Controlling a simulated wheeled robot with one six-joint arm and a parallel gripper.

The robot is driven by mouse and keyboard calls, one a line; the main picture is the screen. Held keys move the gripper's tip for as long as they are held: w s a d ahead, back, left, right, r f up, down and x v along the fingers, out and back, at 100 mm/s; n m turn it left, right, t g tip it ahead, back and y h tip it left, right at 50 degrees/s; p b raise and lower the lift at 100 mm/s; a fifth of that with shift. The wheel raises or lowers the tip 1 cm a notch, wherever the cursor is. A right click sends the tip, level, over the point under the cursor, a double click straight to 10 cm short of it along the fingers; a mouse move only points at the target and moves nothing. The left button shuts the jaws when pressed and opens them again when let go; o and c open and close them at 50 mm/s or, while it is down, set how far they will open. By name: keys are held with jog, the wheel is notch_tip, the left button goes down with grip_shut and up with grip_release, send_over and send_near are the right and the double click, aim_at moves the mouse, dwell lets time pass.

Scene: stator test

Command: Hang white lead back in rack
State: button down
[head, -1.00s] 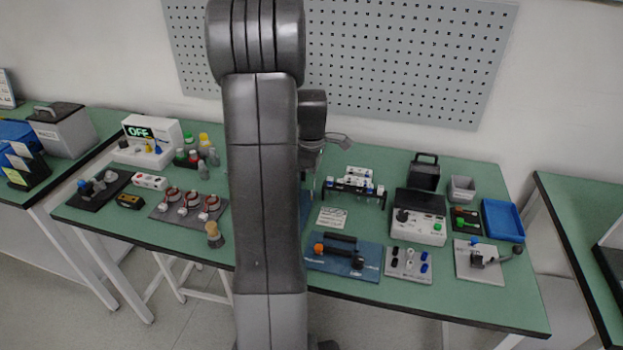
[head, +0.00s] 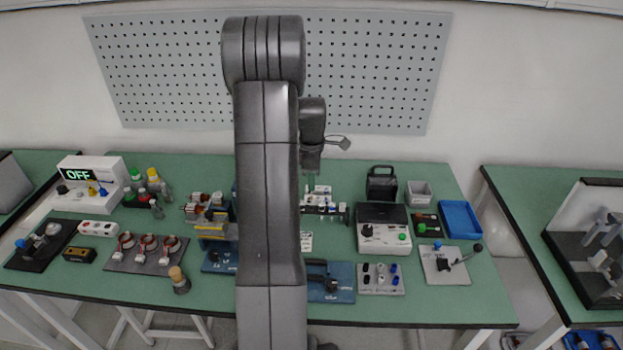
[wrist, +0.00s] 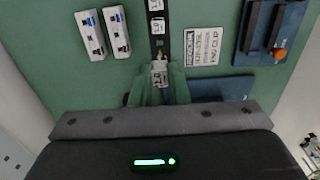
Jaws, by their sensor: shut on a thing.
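My gripper (wrist: 160,88) shows in the wrist view with its two fingers shut on a small white piece, taken to be the white lead (wrist: 160,73). The lead's wire is not clearly visible. The piece lies in line with the near end of the dark rack bar (wrist: 158,45), which carries white labelled pieces; I cannot tell whether they touch. In the head view my gripper (head: 311,172) points down above the table, just behind the rack (head: 340,214). The held lead is too small to make out there, and my arm hides part of the area.
Two white terminal blocks (wrist: 90,34) lie left of the rack bar in the wrist view. A printed card (wrist: 203,46) and a blue board (wrist: 270,35) are to its right. In the head view a grey-white meter box (head: 384,238) and a blue tray (head: 460,219) stand farther right.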

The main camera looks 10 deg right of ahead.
jog(key=shift+f+b, duration=0.85)
jog(key=shift+f, duration=0.7)
jog(key=shift+f+b, duration=0.45)
jog(key=shift+f, duration=0.25)
jog(key=shift+f+b, duration=0.6)
jog(key=shift+f, duration=0.35)
jog(key=shift+f+b, duration=0.65)
jog(key=shift+f, duration=0.3)
jog(key=c, duration=1.3)
grip_release()
notch_tip(320, 180, up, 14)
jog(key=shift+f+b, duration=0.1)
jog(key=shift+b, duration=0.35)
